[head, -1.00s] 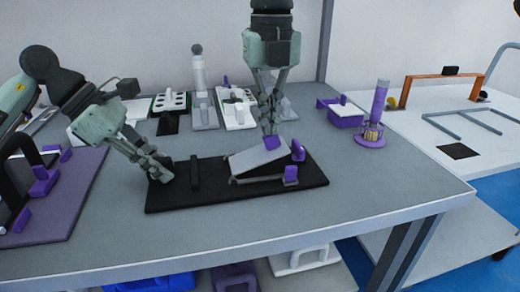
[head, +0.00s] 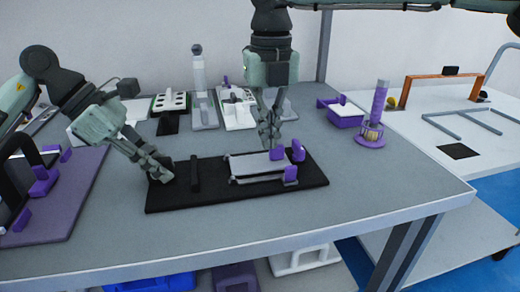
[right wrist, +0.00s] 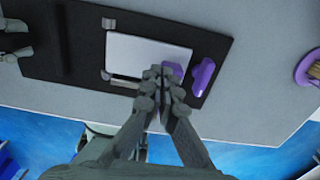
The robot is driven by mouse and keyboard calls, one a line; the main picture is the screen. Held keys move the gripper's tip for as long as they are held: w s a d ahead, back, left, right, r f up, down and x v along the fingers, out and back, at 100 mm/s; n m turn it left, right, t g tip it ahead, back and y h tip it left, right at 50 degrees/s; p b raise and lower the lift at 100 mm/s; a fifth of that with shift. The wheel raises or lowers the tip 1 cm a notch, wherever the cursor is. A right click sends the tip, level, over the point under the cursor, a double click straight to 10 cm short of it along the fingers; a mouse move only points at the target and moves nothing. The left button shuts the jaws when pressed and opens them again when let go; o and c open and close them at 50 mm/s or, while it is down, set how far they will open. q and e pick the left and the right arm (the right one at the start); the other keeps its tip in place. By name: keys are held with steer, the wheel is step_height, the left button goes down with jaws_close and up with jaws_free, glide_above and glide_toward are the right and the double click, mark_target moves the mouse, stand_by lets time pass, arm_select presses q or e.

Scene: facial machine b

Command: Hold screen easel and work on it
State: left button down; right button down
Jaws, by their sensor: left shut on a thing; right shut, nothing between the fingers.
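The screen easel is a grey plate (head: 252,165) with purple tabs (head: 298,150) at its right end, lying nearly flat on a black base (head: 235,205). In the right wrist view the plate (right wrist: 140,58) shows with a purple tab (right wrist: 203,76) beside it. My left gripper (head: 160,172) is at the left end of the black base, shut on a dark part there that its fingers mostly hide. My right gripper (head: 270,143) is shut and empty, its tips at the far right edge of the plate next to a purple tab; contact is unclear.
A purple board with a black-handled device (head: 50,205) is at the left. A purple cylinder stand (head: 375,115) and purple tray (head: 345,115) are at the right. The front table strip is clear.

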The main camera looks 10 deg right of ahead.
mark_target(269, 160)
step_height(269, 160, up, 8)
stand_by(1.0)
stand_by(0.4)
arm_select(q)
steer(key=c, duration=1.4)
jaws_free()
steer(key=shift+o, duration=0.2)
